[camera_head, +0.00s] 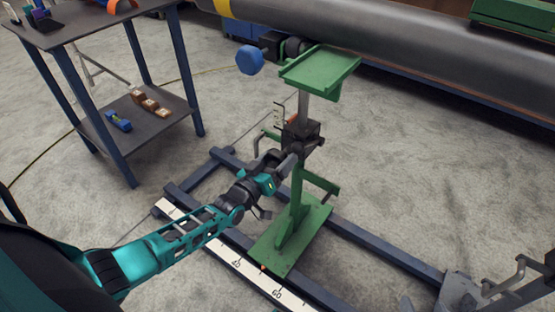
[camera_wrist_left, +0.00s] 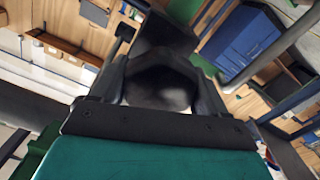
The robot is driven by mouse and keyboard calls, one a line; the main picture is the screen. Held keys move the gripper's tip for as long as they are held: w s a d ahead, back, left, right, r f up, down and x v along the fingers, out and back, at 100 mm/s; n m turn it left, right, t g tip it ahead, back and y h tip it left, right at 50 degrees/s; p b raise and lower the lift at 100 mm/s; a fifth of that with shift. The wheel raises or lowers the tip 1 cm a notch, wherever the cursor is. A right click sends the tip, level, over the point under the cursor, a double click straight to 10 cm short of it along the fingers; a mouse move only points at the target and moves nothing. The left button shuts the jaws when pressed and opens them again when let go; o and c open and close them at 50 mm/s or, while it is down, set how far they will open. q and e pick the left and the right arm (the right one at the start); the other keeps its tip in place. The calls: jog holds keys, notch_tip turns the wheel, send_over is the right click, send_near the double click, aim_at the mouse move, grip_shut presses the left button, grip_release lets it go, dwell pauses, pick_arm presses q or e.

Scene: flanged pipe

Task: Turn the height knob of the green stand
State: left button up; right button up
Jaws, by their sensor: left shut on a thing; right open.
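The green stand (camera_head: 297,200) stands upright on the floor rails, with a flat green top plate (camera_head: 318,72) and a dark clamp block (camera_head: 301,133) on its post. My left gripper (camera_head: 284,165) reaches in from the left to the stand's post, just below the block. It is shut on the height knob, which it mostly hides in the head view. In the left wrist view, the dark, round knob (camera_wrist_left: 160,85) sits between the fingers. My right gripper (camera_head: 432,295) is at the lower right edge, partly cut off, open and apart from the stand.
A large grey pipe (camera_head: 400,50) runs across the back. A blue knob (camera_head: 249,60) sticks out left of the top plate. A dark shelf table (camera_head: 135,120) stands at the left. Blue rails and a white scale (camera_head: 235,262) lie around the stand's base.

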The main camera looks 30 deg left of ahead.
pick_arm(q)
jog(key=o, duration=1)
jog(key=shift+s, duration=0.1)
jog(key=shift+s, duration=0.25)
jog(key=s+p, duration=0.1)
jog(key=s, duration=0.3)
jog(key=s+a+p, duration=0.1)
jog(key=s, duration=0.3)
jog(key=s+p, duration=0.1)
jog(key=s, duration=0.3)
jog(key=shift+s+a, duration=0.1)
jog(key=shift+a, duration=0.3)
